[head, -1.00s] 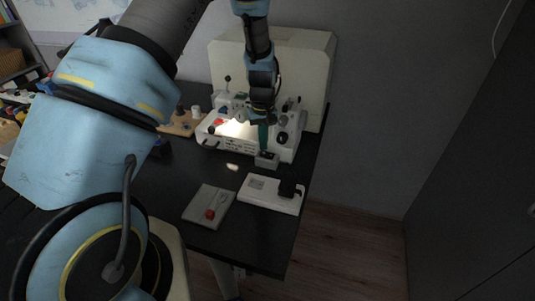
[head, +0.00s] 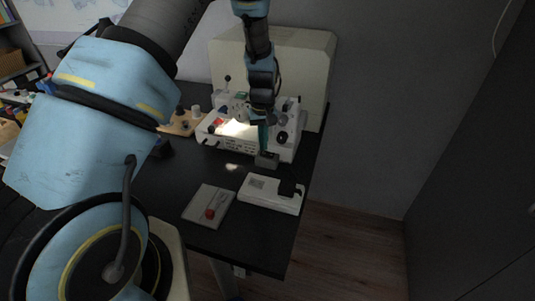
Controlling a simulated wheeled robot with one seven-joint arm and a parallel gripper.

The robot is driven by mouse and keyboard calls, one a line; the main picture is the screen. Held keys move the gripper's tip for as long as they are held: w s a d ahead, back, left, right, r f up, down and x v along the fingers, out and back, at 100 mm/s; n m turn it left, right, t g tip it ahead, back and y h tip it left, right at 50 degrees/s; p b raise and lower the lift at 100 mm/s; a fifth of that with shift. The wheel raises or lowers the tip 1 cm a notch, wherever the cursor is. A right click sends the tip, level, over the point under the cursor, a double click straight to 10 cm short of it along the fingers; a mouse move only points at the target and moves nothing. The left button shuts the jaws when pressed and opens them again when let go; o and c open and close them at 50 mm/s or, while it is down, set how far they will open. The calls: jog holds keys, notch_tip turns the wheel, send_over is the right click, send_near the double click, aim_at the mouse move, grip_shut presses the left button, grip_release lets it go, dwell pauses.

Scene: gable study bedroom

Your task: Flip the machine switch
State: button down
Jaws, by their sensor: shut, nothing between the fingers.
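A white machine (head: 214,130) with several knobs stands against the wall at the back of the dark table. A small grey box (head: 268,161) sits at its front; it may carry the machine switch, but the detail is too small to tell. My gripper (head: 263,147) points down, shut and empty, just above or at the back of this box. I cannot tell whether the fingertips touch it. The gripper and wrist hide part of the machine's front.
A white block with a black part (head: 262,191) and a grey plate with a red knob (head: 207,207) lie on the table (head: 258,241) in front. A wooden holder (head: 179,127) stands at left. The right-hand floor is clear.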

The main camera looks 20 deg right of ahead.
aim_at(263, 152)
jog(key=shift+f+b, duration=0.5)
jog(key=shift+f, duration=0.3)
dwell(0.4)
jog(key=shift+r+p, duration=2.35)
jog(key=shift+r, duration=1.25)
jog(key=shift+a, duration=0.1)
jog(key=s+a+r, duration=0.2)
jog(key=a+r, duration=0.5)
jog(key=a, duration=0.4)
jog(key=s+a+r, duration=0.1)
jog(key=a+r, duration=0.6)
jog(key=a, duration=0.5)
jog(key=s+a+r+t, duration=0.1)
jog(key=s+a+r, duration=0.1)
jog(key=s+a, duration=0.5)
jog(key=shift+s+a+r+n+t+b, duration=0.35)
jog(key=shift+a+n+b, duration=0.1)
jog(key=shift+a, duration=0.15)
